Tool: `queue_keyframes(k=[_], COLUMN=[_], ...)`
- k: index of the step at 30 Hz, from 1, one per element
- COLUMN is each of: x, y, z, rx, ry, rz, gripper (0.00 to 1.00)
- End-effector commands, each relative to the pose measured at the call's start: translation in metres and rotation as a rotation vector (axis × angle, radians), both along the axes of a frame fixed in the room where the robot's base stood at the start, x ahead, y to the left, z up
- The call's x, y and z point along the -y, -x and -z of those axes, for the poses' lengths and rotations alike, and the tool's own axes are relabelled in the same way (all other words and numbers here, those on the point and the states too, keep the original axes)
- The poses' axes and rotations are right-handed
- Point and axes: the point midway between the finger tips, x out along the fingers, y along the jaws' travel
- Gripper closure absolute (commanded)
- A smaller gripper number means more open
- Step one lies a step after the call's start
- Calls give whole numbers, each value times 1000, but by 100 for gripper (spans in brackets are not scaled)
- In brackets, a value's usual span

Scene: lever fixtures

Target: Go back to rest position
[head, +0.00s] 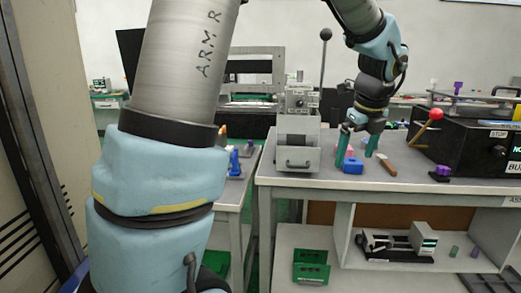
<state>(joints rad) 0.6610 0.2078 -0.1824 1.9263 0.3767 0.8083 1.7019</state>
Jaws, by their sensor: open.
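My gripper (356,148) is at the end of my arm, low over the grey workbench (310,181). Its two green fingers point down and stand apart, with nothing seen held between them. A blue block (352,166) lies on the bench just below and between the fingers in the picture. I cannot tell whether a finger touches it. A small pink piece (349,151) shows behind the fingers. My arm's upper links fill the left and top middle of the view.
A grey lever fixture (298,140) with a black-knobbed lever (325,36) stands left of my gripper. A black box (470,146) with a red-knobbed lever (435,114) stands at right. A brown block (387,165) and a purple part (442,172) lie between. A lower shelf (330,275) holds green holders.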

Motion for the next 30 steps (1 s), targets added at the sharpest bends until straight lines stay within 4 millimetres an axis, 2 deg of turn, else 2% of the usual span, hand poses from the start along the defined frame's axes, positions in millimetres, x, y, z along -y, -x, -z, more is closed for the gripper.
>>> queue_keyframes(k=[5,11,15,21,25,30], x=[-47,-124,-181,-249,-277,-293], y=[-6,-3,10,41,61,74], z=[8,23,34,47,53,57], rx=[-41,-95,-121,-129,-119,-107], ry=[83,233,345,494,566,615], rz=[-314,-892,-1367,-2030,-2355,-2573], gripper=[0,0,0,0,0,0])
